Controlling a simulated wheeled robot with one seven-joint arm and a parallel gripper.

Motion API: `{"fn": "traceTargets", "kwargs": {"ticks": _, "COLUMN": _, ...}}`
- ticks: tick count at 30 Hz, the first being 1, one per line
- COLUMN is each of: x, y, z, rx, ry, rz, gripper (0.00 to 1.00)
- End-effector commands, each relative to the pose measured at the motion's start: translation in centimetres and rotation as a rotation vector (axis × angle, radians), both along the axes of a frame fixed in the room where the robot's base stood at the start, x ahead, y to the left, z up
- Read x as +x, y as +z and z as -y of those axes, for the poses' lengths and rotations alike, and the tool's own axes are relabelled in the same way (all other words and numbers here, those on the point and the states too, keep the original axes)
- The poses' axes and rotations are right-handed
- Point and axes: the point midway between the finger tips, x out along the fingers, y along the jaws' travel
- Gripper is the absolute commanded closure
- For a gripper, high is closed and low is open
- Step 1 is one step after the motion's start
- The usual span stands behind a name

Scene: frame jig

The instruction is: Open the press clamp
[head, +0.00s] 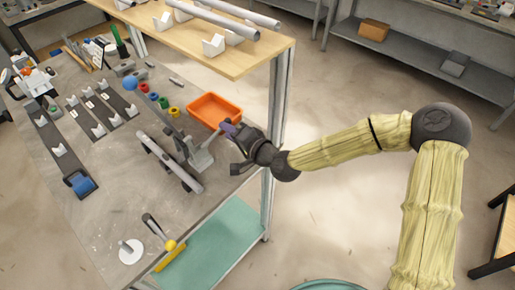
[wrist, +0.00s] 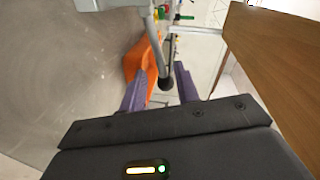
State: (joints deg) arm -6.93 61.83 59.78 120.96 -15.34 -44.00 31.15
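The grey metal press clamp (head: 199,158) stands near the right edge of the workbench. In the wrist view, a grey rod (wrist: 168,48), apparently its lever, ends in a dark rounded knob (wrist: 166,82). My gripper (head: 228,129) is at the clamp's upper right side in the head view. Its two purple fingers (wrist: 162,78) are apart, one on each side of the knob. A gap shows between the knob and the fingers, so it does not look gripped. The knob is hard to make out behind my gripper in the head view.
An orange tray (head: 214,110) lies just behind the clamp. A wooden shelf (head: 262,58) on metal posts overhangs the bench close to my gripper. A long grey tube (head: 168,160) lies left of the clamp.

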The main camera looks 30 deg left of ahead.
Motion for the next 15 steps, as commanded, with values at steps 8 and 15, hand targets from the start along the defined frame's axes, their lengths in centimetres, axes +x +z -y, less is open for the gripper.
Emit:
{"fn": "traceTargets", "kwargs": {"ticks": 8, "x": -1.1, "y": 1.0, "z": 5.5, "rx": -0.001, "ry": -0.002, "rz": 0.001, "gripper": 0.68}}
{"fn": "traceTargets", "kwargs": {"ticks": 15, "x": -2.2, "y": 1.9, "z": 9.7, "rx": 0.000, "ry": -0.002, "rz": -0.001, "gripper": 0.68}}
